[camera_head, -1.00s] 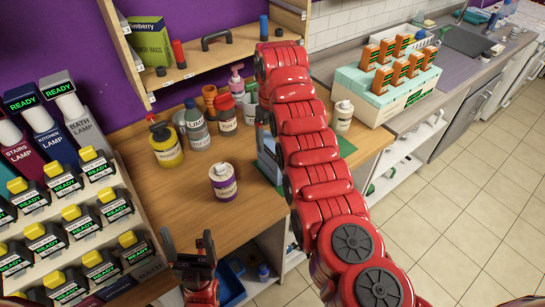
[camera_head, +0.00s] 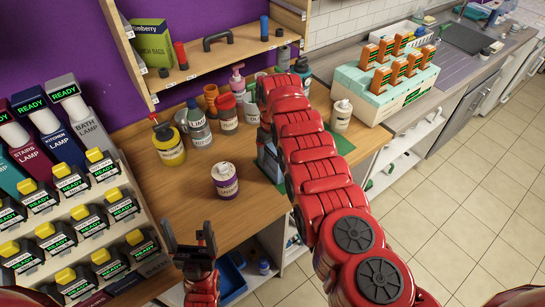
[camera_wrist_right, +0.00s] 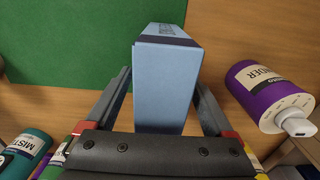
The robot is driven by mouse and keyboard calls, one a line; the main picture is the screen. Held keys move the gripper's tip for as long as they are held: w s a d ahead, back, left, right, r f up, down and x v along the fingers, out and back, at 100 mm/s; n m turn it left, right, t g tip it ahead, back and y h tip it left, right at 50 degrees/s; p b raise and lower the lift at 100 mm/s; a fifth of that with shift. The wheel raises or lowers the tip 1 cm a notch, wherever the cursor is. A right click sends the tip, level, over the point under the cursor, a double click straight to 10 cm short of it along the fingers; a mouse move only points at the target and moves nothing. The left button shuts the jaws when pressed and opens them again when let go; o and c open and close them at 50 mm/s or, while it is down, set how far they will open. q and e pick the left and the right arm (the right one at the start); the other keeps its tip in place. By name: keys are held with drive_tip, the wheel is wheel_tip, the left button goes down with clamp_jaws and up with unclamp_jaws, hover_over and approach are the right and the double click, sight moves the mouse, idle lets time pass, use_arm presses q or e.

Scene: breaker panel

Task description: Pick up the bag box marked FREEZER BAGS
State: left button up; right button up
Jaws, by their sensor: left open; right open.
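A light blue box with a dark band (camera_wrist_right: 168,85) stands on a green mat in the right wrist view. Its print is too small to read, so I cannot confirm FREEZER BAGS. My right gripper (camera_wrist_right: 163,82) is open, with one finger on each side of the box; I cannot tell whether they touch it. In the head view, part of the blue box (camera_head: 268,158) shows left of my red right arm, which hides the rest and most of that gripper. My left gripper (camera_head: 190,243) is open and empty over the bench's front edge.
Lamp boxes and a READY device rack (camera_head: 80,215) fill the left.

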clamp_jaws()
drive_tip(key=shift+r, duration=0.1)
idle(0.4)
